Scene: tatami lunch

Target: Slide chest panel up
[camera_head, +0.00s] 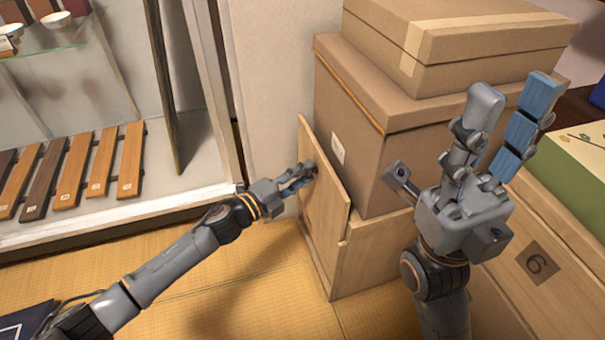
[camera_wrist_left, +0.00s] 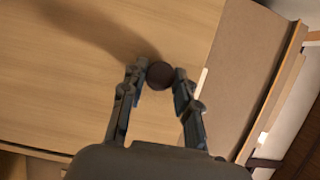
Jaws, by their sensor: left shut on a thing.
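The chest panel (camera_head: 326,232) is a light wooden board on the front of a wooden chest (camera_head: 375,255). Its upper part stands higher than the chest's side edge. A dark round knob (camera_wrist_left: 160,75) is on the panel. My left gripper (camera_head: 304,174) is at the panel's upper part. In the left wrist view, its two fingers (camera_wrist_left: 159,80) are shut on the knob, one on each side. The fingers partly hide the knob in the head view. My right gripper (camera_head: 513,98) is open and empty, its fingers pointing up, in front of the cartons.
A large cardboard carton (camera_head: 400,135) stands right behind the panel, with a smaller carton (camera_head: 460,40) on top. A chest marked 6 (camera_head: 560,255) and a green box (camera_head: 575,160) are at right. A display case (camera_head: 120,215) is at left. Tatami floor (camera_head: 235,290) is clear in front.

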